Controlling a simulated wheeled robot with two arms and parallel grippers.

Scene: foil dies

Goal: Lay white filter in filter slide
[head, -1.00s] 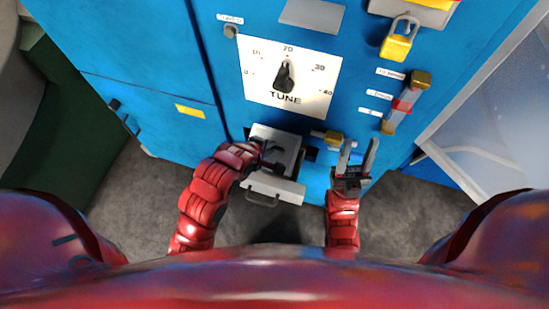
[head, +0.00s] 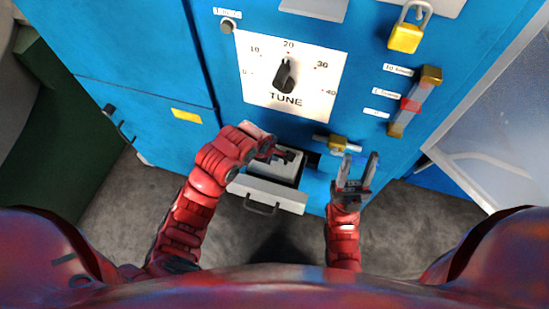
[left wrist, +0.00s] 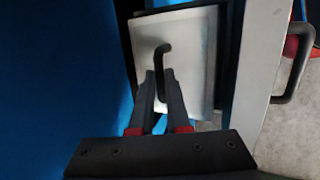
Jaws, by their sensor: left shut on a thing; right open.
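The white filter is a pale flat plate (head: 287,168) with a black hooked handle. It also shows in the left wrist view (left wrist: 195,55). My left gripper (head: 284,155) is shut on the handle, with its fingers on either side of it in the left wrist view (left wrist: 160,82). The filter slide (head: 268,193) is a pulled-out drawer with a pale front and a dark inside. The filter lies over or in its opening, slightly turned; I cannot tell whether it touches the bottom. My right gripper (head: 358,157) is open and empty, right of the slide.
The blue cabinet carries a TUNE dial (head: 285,76) above the slide. A brass-coloured latch (head: 338,144) sits close behind my right gripper. A yellow padlock (head: 405,38) and a column of labelled fittings (head: 410,103) are at the right. Grey floor lies below.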

